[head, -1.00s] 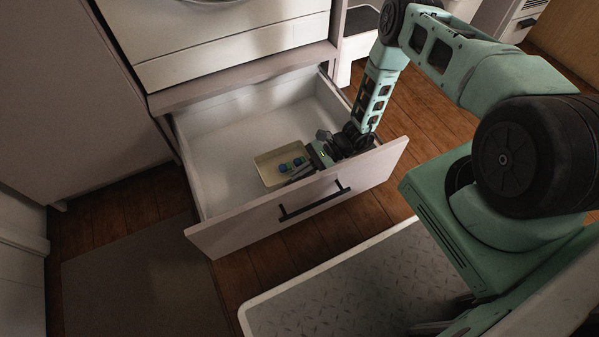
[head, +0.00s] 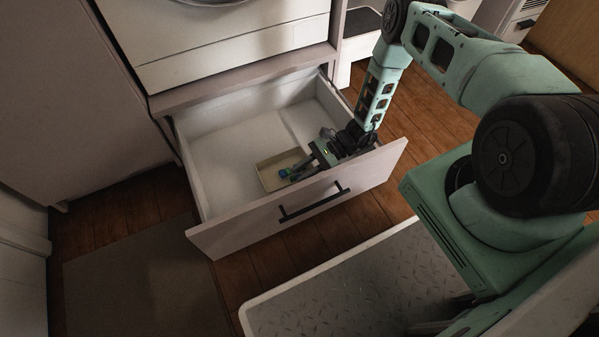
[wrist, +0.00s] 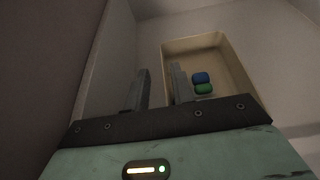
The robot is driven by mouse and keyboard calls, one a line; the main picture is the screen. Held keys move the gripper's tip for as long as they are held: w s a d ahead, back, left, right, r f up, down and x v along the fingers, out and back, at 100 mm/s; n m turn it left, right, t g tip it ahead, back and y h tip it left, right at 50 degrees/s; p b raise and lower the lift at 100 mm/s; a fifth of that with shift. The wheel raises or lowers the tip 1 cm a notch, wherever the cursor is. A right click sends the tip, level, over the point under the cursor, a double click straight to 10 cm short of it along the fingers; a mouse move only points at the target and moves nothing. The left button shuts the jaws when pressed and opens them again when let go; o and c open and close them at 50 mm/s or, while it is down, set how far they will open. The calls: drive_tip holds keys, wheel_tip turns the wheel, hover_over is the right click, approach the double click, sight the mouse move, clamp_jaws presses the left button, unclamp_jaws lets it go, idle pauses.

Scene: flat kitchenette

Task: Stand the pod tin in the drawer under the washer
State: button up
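The pod tin (head: 261,178) is a shallow cream tray inside the open drawer (head: 215,225) under the washer (head: 225,50). It appears to rest on the drawer floor, open side up, near the drawer front. A blue pod and a green pod lie in it, clear in the wrist view (wrist: 202,83). My gripper (head: 303,172) is low in the drawer at the tin's right side. In the wrist view my gripper (wrist: 158,88) has its fingers apart, one inside the tin (wrist: 240,75) and one outside its wall. The near part of the tin is hidden behind my gripper.
The drawer front with its black handle (head: 314,201) stands close to my forearm. The drawer floor behind and left of the tin is clear. A grey mat (head: 140,275) lies on the wooden floor at left.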

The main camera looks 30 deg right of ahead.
drive_tip(key=p+v, duration=0.3)
drive_tip(key=v, duration=0.7)
drive_tip(key=a+r+n+g+h, duration=0.3)
drive_tip(key=a+r+n, duration=0.3)
drive_tip(key=r, duration=0.6)
drive_tip(key=a+r+n+g+h, duration=0.25)
drive_tip(key=a+r+n, duration=0.35)
drive_tip(key=r, duration=0.6)
drive_tip(key=s+a+r+n+t+h, duration=0.2)
drive_tip(key=s+r+n, duration=0.4)
drive_tip(key=s+r, duration=0.3)
drive_tip(key=s+a+r+n+t+h, duration=0.3)
drive_tip(key=s+r+n+h, duration=0.2)
drive_tip(key=s+r+n, duration=0.2)
drive_tip(key=s+r, duration=0.2)
drive_tip(key=s, duration=0.1)
drive_tip(key=shift+a, duration=0.3)
drive_tip(key=shift+r+t, duration=0.15)
drive_tip(key=shift+t, duration=0.1)
wheel_tip(320, 180, up, 40)
drive_tip(key=p, duration=3.9)
drive_tip(key=shift+f, duration=0.2)
